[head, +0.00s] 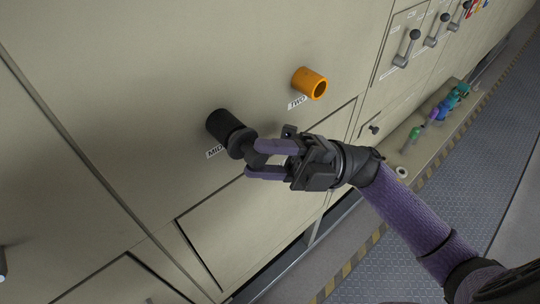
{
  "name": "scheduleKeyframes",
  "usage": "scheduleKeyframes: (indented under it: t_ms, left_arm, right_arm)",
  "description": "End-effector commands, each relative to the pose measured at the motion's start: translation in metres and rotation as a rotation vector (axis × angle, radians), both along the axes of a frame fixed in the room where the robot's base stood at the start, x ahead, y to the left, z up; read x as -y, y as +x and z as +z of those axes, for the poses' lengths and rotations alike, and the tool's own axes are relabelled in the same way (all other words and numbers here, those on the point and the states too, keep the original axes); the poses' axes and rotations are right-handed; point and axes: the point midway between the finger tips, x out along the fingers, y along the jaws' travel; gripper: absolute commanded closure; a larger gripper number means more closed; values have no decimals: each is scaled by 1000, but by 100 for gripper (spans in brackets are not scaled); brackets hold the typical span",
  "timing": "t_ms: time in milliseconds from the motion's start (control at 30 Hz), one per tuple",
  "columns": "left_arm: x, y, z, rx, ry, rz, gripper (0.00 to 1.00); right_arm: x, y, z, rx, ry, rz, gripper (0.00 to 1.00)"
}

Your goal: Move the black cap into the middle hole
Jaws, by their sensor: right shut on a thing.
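The black cap (240,143) is held by my right gripper (257,160), whose purple fingers are shut on its outer end. The cap is at the mouth of the dark tube (222,123) on the beige panel, labelled with a tag that starts "MID" and is partly covered. The cap and the tube look in line; I cannot tell whether the cap is inside it or only touching. An orange tube (310,84) labelled "TWO" stands out to the right, with an open hole. My left gripper is out of view.
Levers (407,50) stick out of the panel at upper right. A low ledge (403,146) at right carries several small coloured objects and a whitish ring (402,172). A floor with yellow-black striping (357,267) lies at lower right.

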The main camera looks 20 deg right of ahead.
Motion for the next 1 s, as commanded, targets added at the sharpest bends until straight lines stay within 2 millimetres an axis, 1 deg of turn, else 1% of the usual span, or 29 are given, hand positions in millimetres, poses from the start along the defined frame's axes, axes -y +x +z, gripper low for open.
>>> scheduleKeyframes:
  t_ms: [133, 300, 333, 500, 1000]
  left_arm:
    - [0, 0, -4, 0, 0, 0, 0]
    - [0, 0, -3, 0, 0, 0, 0]
    - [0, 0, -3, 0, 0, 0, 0]
    - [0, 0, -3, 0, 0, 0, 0]
    - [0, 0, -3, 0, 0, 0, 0]
  right_arm:
    - [-2, 6, -1, 2, 0, -1, 100]
    - [-2, 6, 0, 0, 0, 0, 100]
    - [-2, 6, 0, 0, 0, 0, 55]
    - [-2, 6, 0, 0, 0, 0, 20]
    - [-2, 6, 0, 0, 0, -1, 20]
